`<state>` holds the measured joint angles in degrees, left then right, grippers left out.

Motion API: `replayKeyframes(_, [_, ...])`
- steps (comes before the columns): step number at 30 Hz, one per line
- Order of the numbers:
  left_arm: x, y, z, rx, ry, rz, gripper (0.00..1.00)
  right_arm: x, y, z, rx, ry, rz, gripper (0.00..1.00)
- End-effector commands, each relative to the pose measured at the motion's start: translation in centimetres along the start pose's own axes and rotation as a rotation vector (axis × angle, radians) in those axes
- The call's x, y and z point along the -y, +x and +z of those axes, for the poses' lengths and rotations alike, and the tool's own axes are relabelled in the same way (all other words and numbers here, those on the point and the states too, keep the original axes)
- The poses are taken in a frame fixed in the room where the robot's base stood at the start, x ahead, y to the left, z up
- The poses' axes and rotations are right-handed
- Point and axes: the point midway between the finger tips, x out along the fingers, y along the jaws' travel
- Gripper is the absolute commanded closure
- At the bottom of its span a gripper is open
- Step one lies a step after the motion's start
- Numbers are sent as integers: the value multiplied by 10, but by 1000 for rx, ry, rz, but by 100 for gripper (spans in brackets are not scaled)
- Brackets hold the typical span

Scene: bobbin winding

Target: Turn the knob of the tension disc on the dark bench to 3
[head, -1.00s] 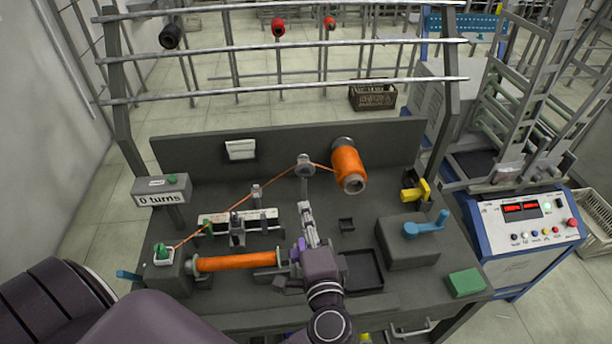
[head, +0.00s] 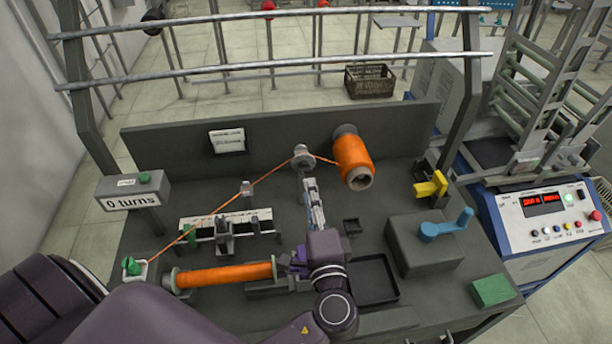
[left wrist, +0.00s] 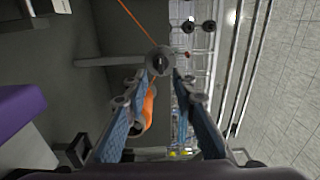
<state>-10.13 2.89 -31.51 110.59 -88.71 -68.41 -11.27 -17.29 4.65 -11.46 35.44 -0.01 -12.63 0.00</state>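The tension disc (head: 303,157) stands on a post on the dark bench (head: 385,195), with the orange thread running over it. In the left wrist view its round knob (left wrist: 160,60) faces me, just ahead of and between the fingertips. My left gripper (head: 309,182) reaches up the bench with its fingers just below the disc in the picture. In the left wrist view the gripper (left wrist: 161,76) is open and empty. I cannot tell whether a fingertip touches the knob. No scale numbers are readable on the disc. My right gripper is not in view.
An orange thread cone (head: 353,158) stands close right of the disc. An orange bobbin (head: 225,275) lies left of my gripper. A yellow part (head: 430,187) and a grey box with a blue crank (head: 445,228) stand to the right. A counter (head: 133,192) reads 0 turns.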

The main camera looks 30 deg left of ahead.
Motion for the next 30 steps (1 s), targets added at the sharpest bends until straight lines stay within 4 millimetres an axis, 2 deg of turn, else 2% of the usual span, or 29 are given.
replayKeyframes(3, [5, 22, 0, -1, 2, -4, 75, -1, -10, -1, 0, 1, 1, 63])
replayKeyframes(9, [3, 48, 0, -2, 2, -2, 75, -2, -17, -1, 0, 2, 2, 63])
replayKeyframes(13, [1, 56, 0, -1, 0, 0, 75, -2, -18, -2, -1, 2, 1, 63])
replayKeyframes(21, [0, 57, 0, -1, -1, 1, 75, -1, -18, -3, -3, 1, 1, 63])
replayKeyframes(27, [0, 57, 0, -1, 0, 1, 97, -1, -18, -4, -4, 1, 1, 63])
replayKeyframes(30, [0, 57, 0, -1, 0, 1, 100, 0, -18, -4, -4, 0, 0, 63])
